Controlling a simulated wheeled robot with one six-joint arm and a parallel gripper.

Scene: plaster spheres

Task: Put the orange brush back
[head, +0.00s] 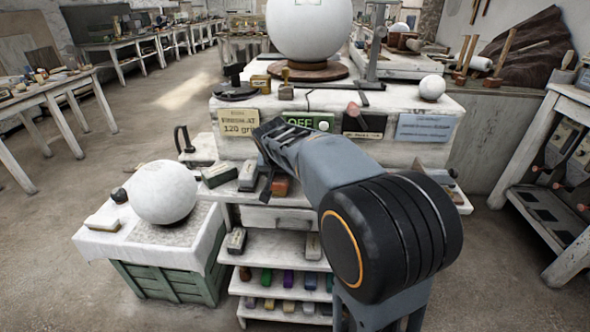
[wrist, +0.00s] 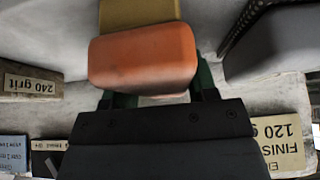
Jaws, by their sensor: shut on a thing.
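The orange brush fills the middle of the wrist view, with a smooth orange block (wrist: 143,57) and a mustard-yellow part beyond it. My gripper (wrist: 160,92) is shut on the orange block, with a green finger showing at each side. In the head view the orange brush (head: 280,187) shows as a small patch beside my arm, in front of the bench and above its drawer. My arm hides most of the gripper there. Several coloured blocks (head: 288,279) stand in a row on a lower shelf under the drawer.
Grey blocks (head: 220,175) lie on the ledge left of the brush. A white sphere (head: 164,192) rests on a cloth-covered green crate (head: 160,282). A large sphere (head: 308,28) stands on the bench. Labels, including 120 grit (head: 238,123), line the bench front.

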